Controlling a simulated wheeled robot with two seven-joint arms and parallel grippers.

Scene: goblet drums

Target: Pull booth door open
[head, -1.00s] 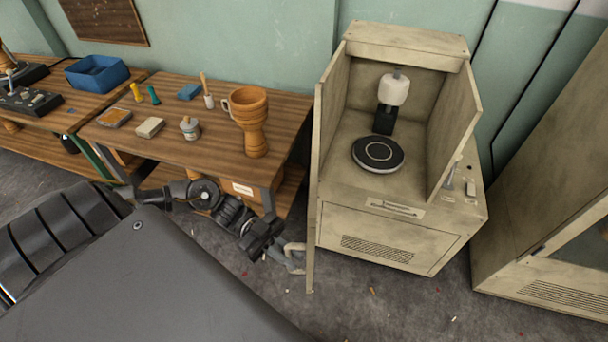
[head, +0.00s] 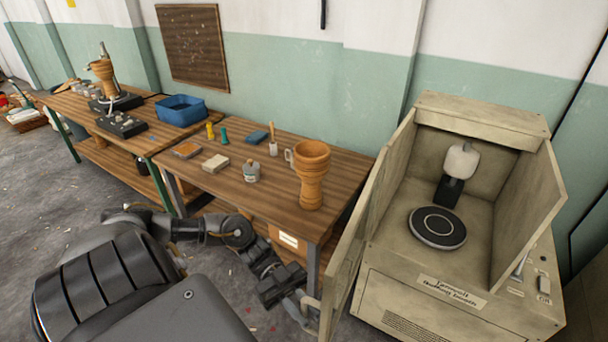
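The booth (head: 430,270) is a beige, worn cabinet at the right of the head view. Its front is open, showing a black round turntable (head: 438,228) and a white rounded unit on a black stand (head: 460,162) inside. The booth door (head: 346,258) stands open as a thin beige panel at the booth's left side, seen nearly edge-on. My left gripper (head: 298,302) is low on the door's outer left side, by a pale grey handle-like part (head: 308,309). Whether its fingers are closed around that part is unclear. My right gripper is out of view.
A wooden workbench (head: 345,170) stands close left of the door, holding a wooden goblet drum (head: 312,175), small jars and blocks. A blue bin (head: 181,110) and another drum (head: 104,76) are further left. Bare floor (head: 50,180) lies left of the benches.

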